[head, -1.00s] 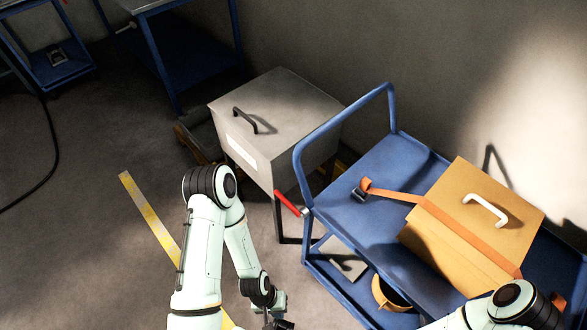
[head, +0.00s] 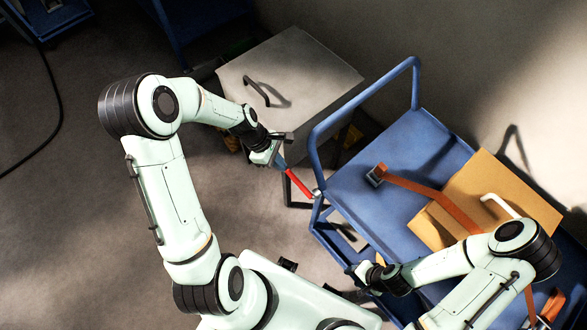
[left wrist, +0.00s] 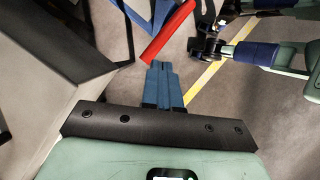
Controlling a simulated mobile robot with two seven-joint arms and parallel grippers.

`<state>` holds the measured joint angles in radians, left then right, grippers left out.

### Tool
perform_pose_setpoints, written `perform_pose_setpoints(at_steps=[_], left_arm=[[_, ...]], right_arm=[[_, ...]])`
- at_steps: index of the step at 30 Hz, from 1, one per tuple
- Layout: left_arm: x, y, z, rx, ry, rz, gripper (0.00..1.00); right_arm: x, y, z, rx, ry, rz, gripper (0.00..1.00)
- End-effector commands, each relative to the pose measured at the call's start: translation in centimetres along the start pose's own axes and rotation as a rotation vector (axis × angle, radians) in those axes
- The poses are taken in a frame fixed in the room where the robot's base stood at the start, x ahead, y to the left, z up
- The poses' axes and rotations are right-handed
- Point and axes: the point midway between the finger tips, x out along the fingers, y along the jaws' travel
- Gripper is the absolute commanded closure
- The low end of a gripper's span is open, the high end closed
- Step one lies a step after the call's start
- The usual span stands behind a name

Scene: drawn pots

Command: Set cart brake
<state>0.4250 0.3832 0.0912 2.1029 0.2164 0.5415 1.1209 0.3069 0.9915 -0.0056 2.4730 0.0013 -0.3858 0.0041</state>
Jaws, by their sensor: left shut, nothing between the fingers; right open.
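The blue cart (head: 345,183) stands right of centre in the head view. A red brake lever (head: 299,184) sticks out from its near left corner, sloping up and left; it also shows in the left wrist view (left wrist: 168,32). My left gripper (head: 280,161) is shut and empty, with its blue fingertips at the lever's free end; in the left wrist view the fingers (left wrist: 161,68) point at that end. I cannot tell whether they touch it. My right gripper (head: 358,272) is open beside the cart's near side, its fingers hard to make out.
A grey cabinet (head: 310,65) with a dark handle stands just behind my left gripper. A cardboard box (head: 487,180) with an orange strap (head: 420,188) lies on the cart's top deck. The cart's push handle (head: 366,92) rises near the lever.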

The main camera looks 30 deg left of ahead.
Motion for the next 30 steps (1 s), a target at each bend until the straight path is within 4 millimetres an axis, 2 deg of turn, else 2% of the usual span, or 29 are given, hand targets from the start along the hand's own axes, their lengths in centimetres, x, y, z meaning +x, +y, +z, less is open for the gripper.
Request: perform_pose_setpoints(at_steps=[4,15,30], left_arm=[[-0.7,0.3,0.2,-0.028,-0.006,0.003,1.0],[-0.4,0.2,0.1,-0.028,-0.006,0.001,1.0],[5.3,0.1,0.0,-0.026,-0.005,0.0,1.0]], right_arm=[[-0.1,0.0,0.0,0.001,0.0,0.0,0.57],[0.2,0.1,0.1,0.001,-0.002,0.001,0.57],[4.0,2.2,2.2,0.011,-0.031,0.011,0.57]])
